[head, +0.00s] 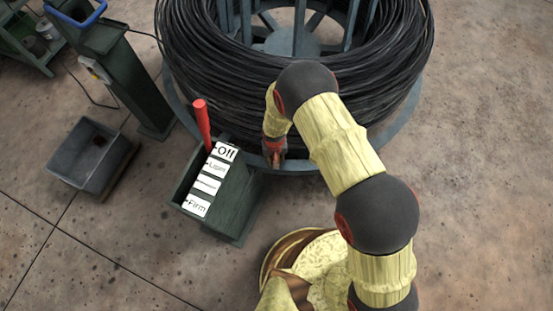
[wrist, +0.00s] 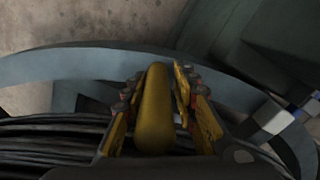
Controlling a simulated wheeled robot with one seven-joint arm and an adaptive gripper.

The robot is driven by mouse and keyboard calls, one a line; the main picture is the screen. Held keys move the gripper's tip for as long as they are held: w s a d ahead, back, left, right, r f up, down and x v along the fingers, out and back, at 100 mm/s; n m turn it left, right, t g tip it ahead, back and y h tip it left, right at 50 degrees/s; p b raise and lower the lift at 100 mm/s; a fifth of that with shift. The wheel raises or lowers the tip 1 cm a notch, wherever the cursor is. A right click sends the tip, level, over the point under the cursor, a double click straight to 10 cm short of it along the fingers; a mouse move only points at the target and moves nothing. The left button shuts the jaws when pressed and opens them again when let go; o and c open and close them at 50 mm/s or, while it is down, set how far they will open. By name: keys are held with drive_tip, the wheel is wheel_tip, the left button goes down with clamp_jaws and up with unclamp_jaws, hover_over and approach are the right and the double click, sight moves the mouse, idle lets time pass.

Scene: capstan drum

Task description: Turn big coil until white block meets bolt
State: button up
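The big coil (head: 205,88) of black wire sits on a blue-grey drum with a round flange at the top of the head view. The flange (wrist: 70,67) also shows in the wrist view, with dark wire below it. My gripper (head: 273,152) is at the near rim. In the wrist view, my gripper (wrist: 157,78) has a finger close on each side of an upright yellow peg (wrist: 155,115) and looks shut on it. A small whitish block (wrist: 274,116) shows on the rim at the right of the wrist view. I cannot make out the bolt.
A dark green box (head: 232,195) with a red lever (head: 202,122) and labels including Off and Firm stands left of my gripper. A grey bin (head: 88,160) and a green post (head: 132,80) stand farther left. The floor at the right is clear.

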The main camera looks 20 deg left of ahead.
drive_tip(key=o, duration=0.3)
drive_tip(key=shift+d, duration=0.1)
drive_tip(key=shift+o, duration=0.2)
drive_tip(key=shift+w+r, duration=0.1)
drive_tip(key=shift+r, duration=0.05)
wheel_tip(320, 180, up, 12)
drive_tip(key=shift+f, duration=0.15)
drive_tip(key=shift+d, duration=0.1)
idle(0.6)
drive_tip(key=s+d+n+g+h, duration=0.1)
drive_tip(key=s+d, duration=0.3)
drive_tip(key=s, duration=0.1)
drive_tip(key=s+d+r+m+t, duration=0.2)
drive_tip(key=d+r, duration=0.8)
drive_tip(key=r, duration=0.5)
drive_tip(key=s+d+r+m+t, duration=0.1)
drive_tip(key=d+r+m+t, duration=0.1)
drive_tip(key=d+r, duration=0.9)
drive_tip(key=s+d+r+m+t+y, duration=0.1)
drive_tip(key=s+d+r+m+t, duration=0.1)
drive_tip(key=d+r, duration=0.9)
wheel_tip(320, 180, up, 9)
drive_tip(key=shift+s+r+t, duration=0.2)
drive_tip(key=shift+s+t, duration=0.1)
